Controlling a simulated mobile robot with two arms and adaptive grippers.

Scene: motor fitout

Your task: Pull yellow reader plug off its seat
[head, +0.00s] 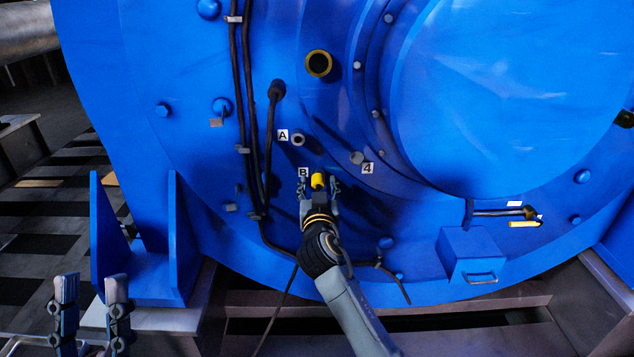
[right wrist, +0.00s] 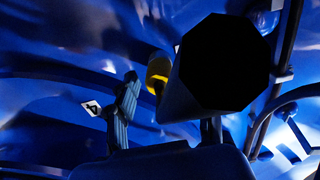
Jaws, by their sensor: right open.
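The yellow reader plug (head: 318,181) is on the blue motor face, just right of the label B (head: 303,172). My right gripper (head: 319,187) is open, with one finger on each side of the plug. I cannot tell whether the fingers touch it. In the right wrist view the yellow plug (right wrist: 157,72) is partly hidden behind a dark, eight-sided cylinder (right wrist: 225,62). One ribbed finger shows to its left. The seat behind the plug is hidden. My left gripper (head: 92,298) is open and empty at the lower left, away from the motor face.
A grey round socket (head: 298,140) sits beside label A (head: 283,135). A stud (head: 357,157) is above label 4 (head: 367,168). Black cables (head: 268,150) run down to the left of the plug. A blue box (head: 470,257) juts out at the lower right.

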